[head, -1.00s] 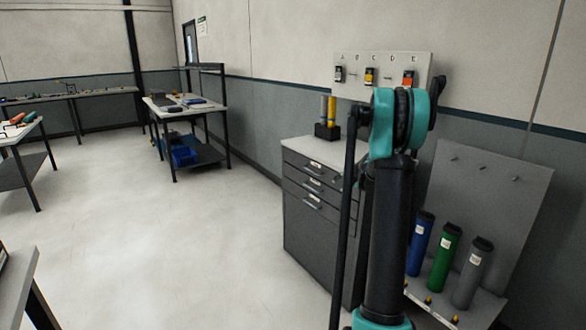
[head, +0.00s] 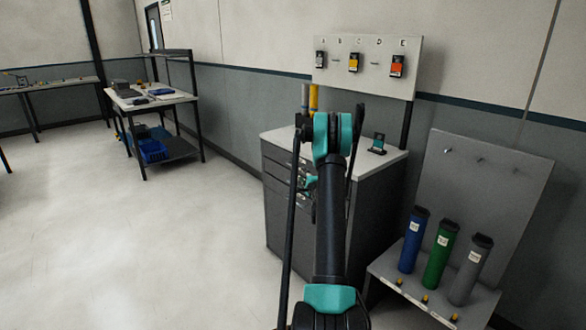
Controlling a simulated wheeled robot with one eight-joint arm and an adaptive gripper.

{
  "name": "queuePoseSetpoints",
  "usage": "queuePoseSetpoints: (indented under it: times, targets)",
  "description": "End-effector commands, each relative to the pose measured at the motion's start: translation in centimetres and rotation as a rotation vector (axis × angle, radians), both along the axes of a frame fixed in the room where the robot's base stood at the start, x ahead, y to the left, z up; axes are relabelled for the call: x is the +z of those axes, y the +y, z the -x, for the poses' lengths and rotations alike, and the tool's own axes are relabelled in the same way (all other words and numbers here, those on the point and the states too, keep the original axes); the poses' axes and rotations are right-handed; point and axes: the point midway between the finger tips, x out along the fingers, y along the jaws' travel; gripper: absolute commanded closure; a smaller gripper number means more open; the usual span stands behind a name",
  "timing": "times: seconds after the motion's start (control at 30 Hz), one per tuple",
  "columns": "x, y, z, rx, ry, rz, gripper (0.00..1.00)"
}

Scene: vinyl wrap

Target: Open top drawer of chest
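The grey chest of drawers (head: 376,200) stands against the wall, with a pale top. My arm crosses in front of it and hides much of its drawer front. The left part of the top drawer (head: 275,153) shows beside my arm and looks flush with the chest. My gripper (head: 307,184) is a small dark and teal shape at the drawer front, partly behind my arm. Its fingers are too small and covered to tell whether they are open, or whether they touch a handle.
A small dark device (head: 377,144) and yellow and grey rolls (head: 313,98) are on the chest top. A board with tagged hooks (head: 368,66) is above. Blue, green and grey tubes (head: 440,252) stand on a low rack at right. The floor (head: 130,240) at left is clear.

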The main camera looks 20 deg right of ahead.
Motion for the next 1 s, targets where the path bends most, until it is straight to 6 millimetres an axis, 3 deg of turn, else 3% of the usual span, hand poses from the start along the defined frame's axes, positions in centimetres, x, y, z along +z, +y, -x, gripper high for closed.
queuePoseSetpoints:
  times: [0.5,0.7,1.0]
  targets:
    - [-0.8,-0.3,-9.9,0.001,0.001,0.002,0.69]
    - [-1.0,-0.4,-11.9,0.001,0.001,0.001,0.69]
    - [-1.0,-0.4,-12.4,0.000,0.001,0.001,0.69]
